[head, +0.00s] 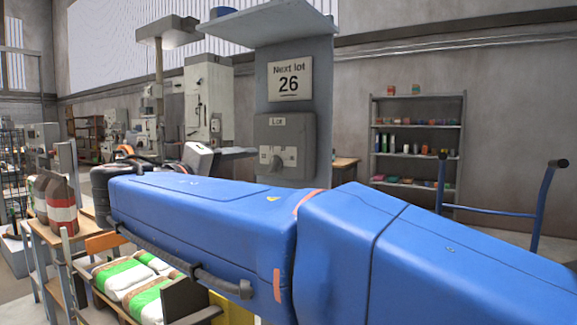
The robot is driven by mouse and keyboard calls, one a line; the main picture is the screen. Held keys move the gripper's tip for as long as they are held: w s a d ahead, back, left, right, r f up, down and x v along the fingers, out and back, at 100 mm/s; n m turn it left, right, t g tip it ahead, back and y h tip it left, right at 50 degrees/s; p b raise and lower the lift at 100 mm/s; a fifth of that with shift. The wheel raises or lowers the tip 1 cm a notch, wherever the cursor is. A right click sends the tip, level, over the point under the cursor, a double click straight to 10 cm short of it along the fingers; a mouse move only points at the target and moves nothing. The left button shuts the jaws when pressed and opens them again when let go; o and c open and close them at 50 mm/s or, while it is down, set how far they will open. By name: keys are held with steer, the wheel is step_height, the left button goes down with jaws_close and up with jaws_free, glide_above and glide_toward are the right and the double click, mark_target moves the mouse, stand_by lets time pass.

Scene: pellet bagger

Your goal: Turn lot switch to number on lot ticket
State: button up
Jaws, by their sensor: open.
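The lot switch (276,161) is a grey knob on a light plate, on a grey box labelled "Lot" (278,122). Its pointer and numbers are too small to read. The lot ticket (289,79) is a pale sign above it and reads "Next lot 26". My blue arm crosses the foreground below the box. My gripper (238,153) appears partly in view past the arm's far end, left of the switch and apart from it. It is open, and I see nothing held; its fingertips are hard to make out.
A grey column (318,110) bears the box and ticket. A shelf rack (418,150) with small goods stands at the right wall, with a blue hand truck (538,205) before it. Bags (128,275) with green bands lie lower left; a red-banded bag (61,207) stands on a table.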

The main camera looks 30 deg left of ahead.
mark_target(274, 164)
steer(key=w, duration=0.9)
steer(key=shift+w, duration=0.35)
steer(key=c, duration=1.1)
steer(key=shift+o, duration=0.2)
